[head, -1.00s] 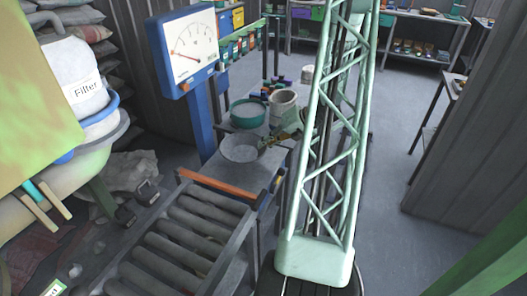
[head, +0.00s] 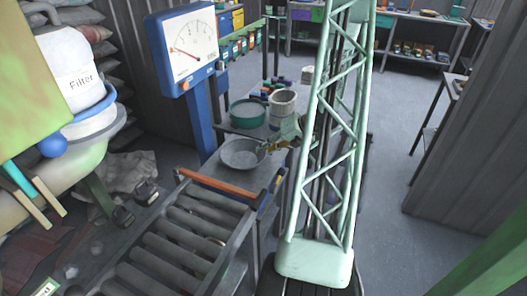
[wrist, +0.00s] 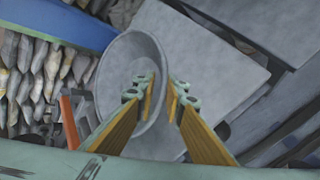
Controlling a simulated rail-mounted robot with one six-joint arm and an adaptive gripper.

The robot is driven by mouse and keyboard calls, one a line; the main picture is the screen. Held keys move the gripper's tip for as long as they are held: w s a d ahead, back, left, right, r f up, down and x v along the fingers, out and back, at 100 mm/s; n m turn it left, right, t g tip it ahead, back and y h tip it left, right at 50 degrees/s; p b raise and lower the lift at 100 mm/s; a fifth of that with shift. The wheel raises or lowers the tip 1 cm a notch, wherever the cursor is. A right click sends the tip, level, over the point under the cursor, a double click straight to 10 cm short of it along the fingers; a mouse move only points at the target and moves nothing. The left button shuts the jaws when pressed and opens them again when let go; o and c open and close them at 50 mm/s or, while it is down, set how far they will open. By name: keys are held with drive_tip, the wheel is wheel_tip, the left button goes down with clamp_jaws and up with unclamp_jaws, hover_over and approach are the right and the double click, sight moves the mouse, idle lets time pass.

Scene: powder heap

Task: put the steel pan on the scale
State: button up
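The steel pan (head: 240,154) is a round, shallow grey dish. In the head view it is over the grey plate (head: 215,172) beside the scale's blue column; I cannot tell whether it touches the plate. The scale (head: 184,47) has a white dial with a red needle on the left part. My gripper (head: 267,147) is at the pan's right rim. In the wrist view my gripper (wrist: 161,80) has one yellow finger inside the pan (wrist: 113,75) and one outside, with the rim between the fingertips. The pan looks empty.
A green round tub (head: 248,113) and a whitish bucket (head: 283,103) stand just behind the pan, with small coloured jars nearby. A roller conveyor (head: 175,240) with an orange end bar is in front. A green lattice mast (head: 325,150) hides part of the bench.

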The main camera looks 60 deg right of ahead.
drive_tip(key=shift+o, duration=0.7)
drive_tip(key=shift+r, duration=0.2)
drive_tip(key=p+v, duration=0.3)
drive_tip(key=v, duration=0.9)
drive_tip(key=shift+w, duration=0.1)
